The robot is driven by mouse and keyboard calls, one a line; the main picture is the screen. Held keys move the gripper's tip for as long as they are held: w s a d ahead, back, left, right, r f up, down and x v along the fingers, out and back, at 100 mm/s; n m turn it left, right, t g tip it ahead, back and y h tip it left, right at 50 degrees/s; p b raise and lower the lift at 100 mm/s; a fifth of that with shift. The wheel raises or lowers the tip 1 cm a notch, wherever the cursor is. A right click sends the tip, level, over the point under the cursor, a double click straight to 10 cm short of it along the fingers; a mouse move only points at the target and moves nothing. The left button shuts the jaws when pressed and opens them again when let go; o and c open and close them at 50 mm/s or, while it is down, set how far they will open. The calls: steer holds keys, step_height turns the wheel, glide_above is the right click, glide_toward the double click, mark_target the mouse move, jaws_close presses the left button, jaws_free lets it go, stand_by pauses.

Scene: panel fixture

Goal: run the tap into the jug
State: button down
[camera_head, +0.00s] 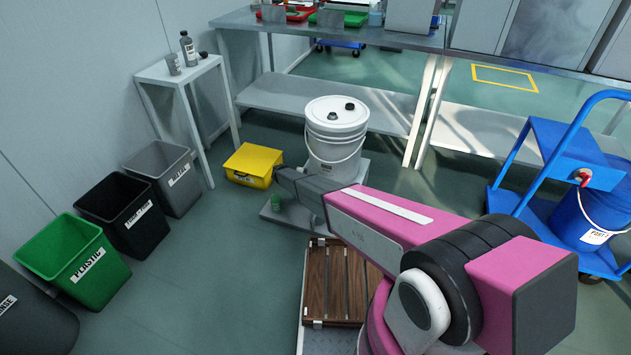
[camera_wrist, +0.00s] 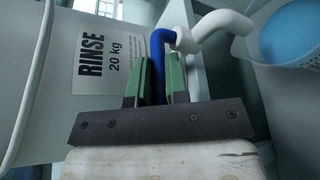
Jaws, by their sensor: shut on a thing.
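In the wrist view a white tap (camera_wrist: 180,25) with a bent spout sticks out from a white container (camera_wrist: 40,60) labelled RINSE 20 kg. Its blue lever (camera_wrist: 157,52) lies between the green fingers of my gripper (camera_wrist: 155,82), which is shut on it. The spout's end is by the mouth of a pale jug (camera_wrist: 245,47), with blue showing inside; I cannot tell whether that is liquid. In the head view a white lidded drum (camera_head: 337,150) stands just behind my arm. The tap and jug cannot be made out there.
A yellow box (camera_head: 250,165) stands left of the drum. Green (camera_head: 75,262), black (camera_head: 125,215) and grey (camera_head: 165,178) bins line the left wall. A blue trolley (camera_head: 560,150) stands at right and a wooden slatted pallet (camera_head: 335,285) lies in front. The floor at left centre is clear.

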steer(key=c, duration=1.1)
jaws_free()
steer(key=v, duration=1)
steer(key=shift+a, duration=0.4)
